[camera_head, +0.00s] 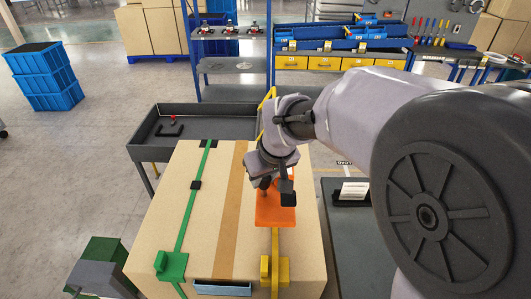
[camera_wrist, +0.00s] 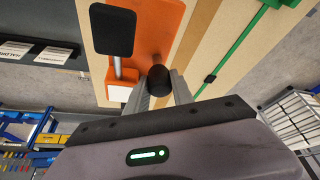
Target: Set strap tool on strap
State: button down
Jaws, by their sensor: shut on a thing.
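An orange strap tool (camera_head: 275,213) is at the right side of the top of a large cardboard box (camera_head: 215,235), in line with a yellow strap (camera_head: 275,244). I cannot tell whether it touches the box or strap. My gripper (camera_head: 272,183) is above the tool. In the wrist view, my gripper (camera_wrist: 160,88) is shut on the tool's round black knob; the orange plate (camera_wrist: 154,30) and a black-padded lever (camera_wrist: 113,30) show beside it. A yellow buckle (camera_head: 274,270) is at the box's near edge. The strap under the tool is hidden.
A green strap (camera_head: 192,213) with a green buckle (camera_head: 171,265) crosses the box on the left. A brown tape band (camera_head: 232,200) runs between the straps. A dark tray cart (camera_head: 140,140) stands behind left. My arm covers much of the right side.

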aim_at(266, 196)
notch_tip(266, 196, down, 8)
jog(key=b, duration=0.6)
jog(key=shift+d, duration=0.1)
jog(key=c, duration=1)
grip_release()
jog(key=shift+o, duration=0.2)
jog(key=shift+o, duration=1.3)
jog(key=shift+r, duration=0.1)
